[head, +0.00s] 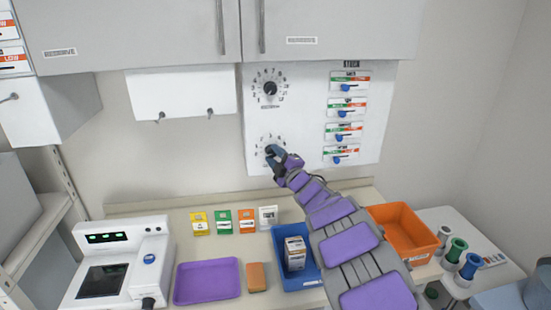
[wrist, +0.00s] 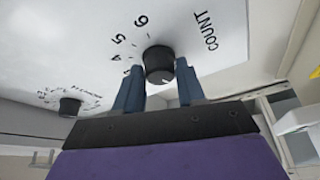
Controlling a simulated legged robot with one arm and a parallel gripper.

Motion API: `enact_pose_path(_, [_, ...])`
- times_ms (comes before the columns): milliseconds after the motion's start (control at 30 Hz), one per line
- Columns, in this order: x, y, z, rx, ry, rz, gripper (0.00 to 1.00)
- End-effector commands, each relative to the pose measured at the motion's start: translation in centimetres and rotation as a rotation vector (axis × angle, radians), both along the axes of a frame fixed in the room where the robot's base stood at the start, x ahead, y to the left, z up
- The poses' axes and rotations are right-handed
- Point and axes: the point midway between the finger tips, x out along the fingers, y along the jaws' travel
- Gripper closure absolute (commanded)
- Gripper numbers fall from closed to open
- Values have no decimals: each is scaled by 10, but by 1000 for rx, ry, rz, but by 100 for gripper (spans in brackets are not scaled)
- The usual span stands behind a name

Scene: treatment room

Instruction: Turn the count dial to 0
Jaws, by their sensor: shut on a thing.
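The count dial is a dark round knob (wrist: 158,62) on a white wall panel (head: 301,120), with COUNT and the numbers 6, 5 and 4 printed around it in the wrist view. In the head view it is the lower of two dials and mostly hidden by my gripper. My gripper (head: 272,154) reaches up to the panel and is shut on the knob. In the wrist view its two blue fingers (wrist: 159,88) stand on either side of the knob. I cannot tell which number the knob points to; other numbers are hidden.
A second dial (head: 270,88) sits above on the panel, with several coloured sliders (head: 346,87) at the right. Below, the counter holds a purple tray (head: 207,281), a blue bin (head: 308,283), an orange bin (head: 400,252) and a white device (head: 118,265). Cabinets (head: 134,32) hang above.

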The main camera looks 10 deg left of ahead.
Motion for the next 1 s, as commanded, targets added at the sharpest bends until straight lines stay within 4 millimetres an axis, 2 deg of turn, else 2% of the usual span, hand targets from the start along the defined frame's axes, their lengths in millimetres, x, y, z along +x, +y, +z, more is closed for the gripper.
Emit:
enact_pose_path(667, [-1,3,-2,-60,-13,5,91])
enact_pose_path(700, [-1,3,-2,-60,-13,5,57])
enact_pose_path(900, [0,2,-2,-57,-14,3,38])
enact_pose_path(1000, [0,1,-1,-56,-13,2,36])
